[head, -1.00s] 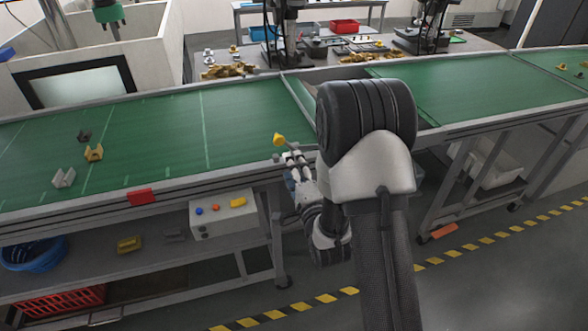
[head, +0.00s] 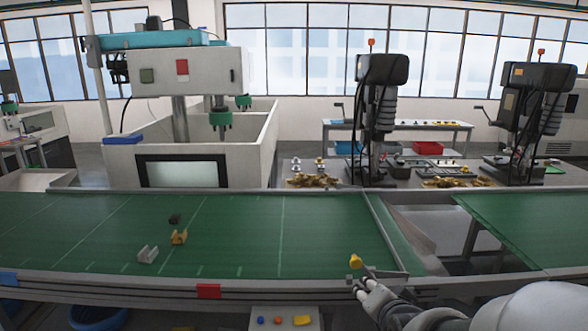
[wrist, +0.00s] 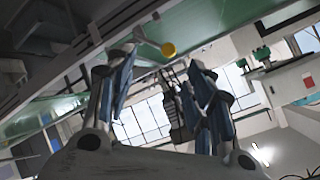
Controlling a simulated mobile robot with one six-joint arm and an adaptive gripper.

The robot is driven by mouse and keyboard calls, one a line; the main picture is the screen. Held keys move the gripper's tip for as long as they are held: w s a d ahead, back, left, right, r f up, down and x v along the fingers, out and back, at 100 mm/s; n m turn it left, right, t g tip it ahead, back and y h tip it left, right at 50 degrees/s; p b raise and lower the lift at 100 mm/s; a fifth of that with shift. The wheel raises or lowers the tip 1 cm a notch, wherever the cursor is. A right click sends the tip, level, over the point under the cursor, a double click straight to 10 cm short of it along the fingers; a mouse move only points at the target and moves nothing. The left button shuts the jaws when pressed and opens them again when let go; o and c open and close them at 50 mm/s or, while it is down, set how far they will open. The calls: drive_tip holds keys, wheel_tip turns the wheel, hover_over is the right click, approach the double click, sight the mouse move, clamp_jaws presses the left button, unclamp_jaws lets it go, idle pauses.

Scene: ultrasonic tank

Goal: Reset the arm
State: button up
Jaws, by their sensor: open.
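My gripper (head: 366,284) is at the front edge of the green conveyor, low and right of the middle in the head view. My arm runs off from it to the lower right corner. In the wrist view my gripper (wrist: 158,82) shows its fingers spread apart with nothing between them. A small yellow round piece (head: 355,261) shows just above my fingertips in the head view. In the wrist view the yellow piece (wrist: 168,49) sits at the end of a short grey rod, beyond the fingers. I cannot tell whether my gripper touches it.
The green conveyor (head: 320,240) spans the view, with a gap right of the middle. A grey block (head: 148,254), a yellow block (head: 179,237) and a dark block (head: 174,219) lie on its left. A white tank (head: 255,150) and drill presses stand behind.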

drive_tip(key=s+a+r+n+g, duration=0.1)
drive_tip(key=s+n+g, duration=0.2)
drive_tip(key=s, duration=1)
drive_tip(key=s+a+r+n+g, duration=0.2)
drive_tip(key=s+n, duration=0.4)
drive_tip(key=s, duration=0.7)
drive_tip(key=shift+s+g+y, duration=0.3)
drive_tip(key=shift+s+g, duration=0.1)
drive_tip(key=shift+g, duration=0.5)
drive_tip(key=shift+r, duration=0.1)
drive_tip(key=shift+c, duration=0.5)
